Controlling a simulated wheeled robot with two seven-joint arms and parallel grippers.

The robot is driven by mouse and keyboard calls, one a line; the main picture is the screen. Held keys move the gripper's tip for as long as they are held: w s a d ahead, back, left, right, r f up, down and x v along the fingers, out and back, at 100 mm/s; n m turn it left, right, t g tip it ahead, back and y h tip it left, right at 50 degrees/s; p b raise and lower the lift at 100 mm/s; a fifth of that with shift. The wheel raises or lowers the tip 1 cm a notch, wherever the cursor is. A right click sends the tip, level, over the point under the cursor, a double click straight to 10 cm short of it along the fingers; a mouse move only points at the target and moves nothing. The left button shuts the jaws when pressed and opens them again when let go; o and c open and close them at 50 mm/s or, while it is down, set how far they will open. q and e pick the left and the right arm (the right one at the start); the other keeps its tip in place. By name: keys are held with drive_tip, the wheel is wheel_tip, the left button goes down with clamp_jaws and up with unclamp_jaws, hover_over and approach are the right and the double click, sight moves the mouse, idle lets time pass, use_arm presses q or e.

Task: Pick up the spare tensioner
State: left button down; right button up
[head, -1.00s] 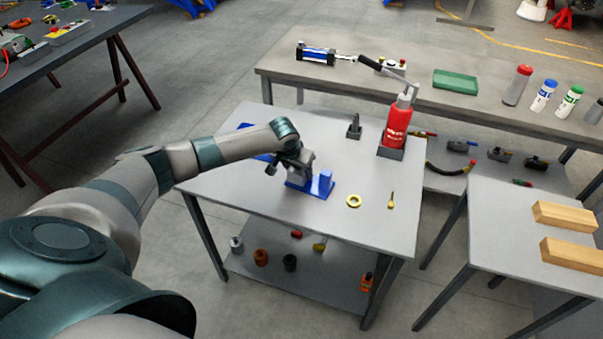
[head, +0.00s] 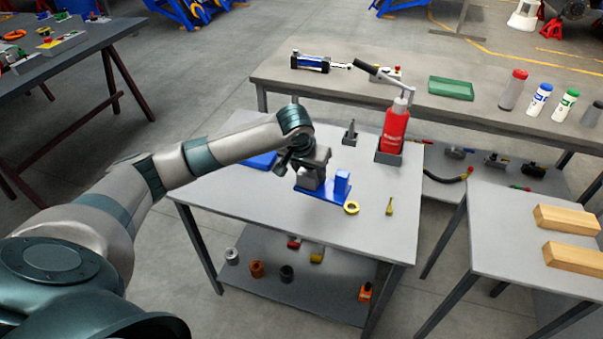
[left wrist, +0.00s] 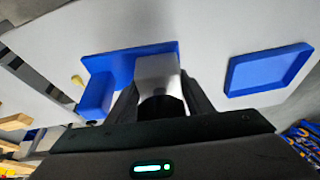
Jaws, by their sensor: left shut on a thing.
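The spare tensioner, as I take it, is a blue plate (head: 322,194) with an upright blue block at one end and a grey block (head: 308,181) at the other. It is at the middle of the grey table, beside a yellow ring. My left gripper (head: 311,166) comes down on the grey block from above. In the left wrist view its fingers (left wrist: 160,92) are shut on the two sides of the grey block (left wrist: 157,70), with the blue plate (left wrist: 118,62) beyond. I cannot tell surely whether the plate is clear of the tabletop. My right gripper is out of view.
The yellow ring (head: 351,208) lies close to the plate's right corner. A blue tray (left wrist: 268,70) is near the gripper. The table's front is clear.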

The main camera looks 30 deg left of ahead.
use_arm(q)
drive_tip(key=shift+s+d+r, duration=0.3)
drive_tip(key=shift+d+r, duration=0.3)
drive_tip(key=shift+d, duration=0.15)
drive_tip(key=shift+s+d+r, duration=0.3)
drive_tip(key=shift+d+r, duration=0.25)
drive_tip(key=shift+d, duration=0.15)
drive_tip(key=shift+b, duration=0.3)
